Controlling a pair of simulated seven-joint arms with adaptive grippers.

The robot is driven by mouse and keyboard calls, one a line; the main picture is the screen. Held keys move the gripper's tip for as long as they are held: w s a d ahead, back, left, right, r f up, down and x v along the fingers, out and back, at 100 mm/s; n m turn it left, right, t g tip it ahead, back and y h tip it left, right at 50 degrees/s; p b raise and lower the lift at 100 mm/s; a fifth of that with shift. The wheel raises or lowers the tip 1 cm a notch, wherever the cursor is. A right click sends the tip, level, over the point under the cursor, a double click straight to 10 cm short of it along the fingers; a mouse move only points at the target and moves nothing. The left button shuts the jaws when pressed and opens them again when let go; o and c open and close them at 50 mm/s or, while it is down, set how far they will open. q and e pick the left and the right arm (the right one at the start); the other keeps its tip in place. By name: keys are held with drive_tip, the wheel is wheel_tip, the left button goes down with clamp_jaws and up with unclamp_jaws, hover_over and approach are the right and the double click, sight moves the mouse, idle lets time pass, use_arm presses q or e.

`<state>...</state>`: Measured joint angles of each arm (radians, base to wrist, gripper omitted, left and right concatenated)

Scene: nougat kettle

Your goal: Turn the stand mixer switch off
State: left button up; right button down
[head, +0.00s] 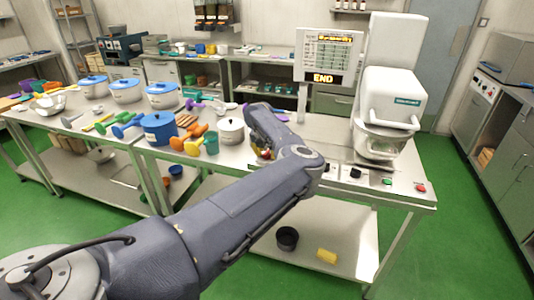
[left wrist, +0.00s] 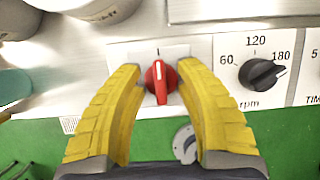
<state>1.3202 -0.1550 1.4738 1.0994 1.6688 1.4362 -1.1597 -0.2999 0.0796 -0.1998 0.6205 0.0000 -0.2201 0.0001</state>
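The stand mixer (head: 392,98) is white and stands at the right end of the steel table, with a bowl under its head. A red switch knob (left wrist: 160,82) with a white pointer line sits on the front control panel in the left wrist view. The line is nearly upright, toward a short mark above it. My left gripper (left wrist: 158,66) has yellow fingers spread on either side of the red knob, with small gaps visible. My right gripper is in neither view.
A black rpm knob (left wrist: 262,74) is close right of the red knob. A screen (head: 327,57) reads END. Green (head: 387,182) and red (head: 421,188) buttons sit farther right on the panel.

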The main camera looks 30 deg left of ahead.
use_arm(q)
drive_tip(key=shift+c, duration=0.3)
clamp_jaws()
drive_tip(key=shift+n, duration=0.3)
drive_tip(key=n, duration=0.2)
drive_tip(key=n+y, duration=0.1)
drive_tip(key=shift+d+n+g+y, duration=0.1)
drive_tip(key=shift+n+g+y, duration=0.2)
drive_tip(key=shift+n+g, duration=0.1)
drive_tip(key=n+g+y, duration=0.1)
drive_tip(key=n, duration=0.2)
drive_tip(key=shift+n, duration=0.3)
drive_tip(key=n+g, duration=0.1)
drive_tip(key=n, duration=0.4)
drive_tip(key=shift+g+y, duration=0.4)
drive_tip(key=shift+n+g, duration=0.6)
drive_tip(key=shift+n, duration=1.3)
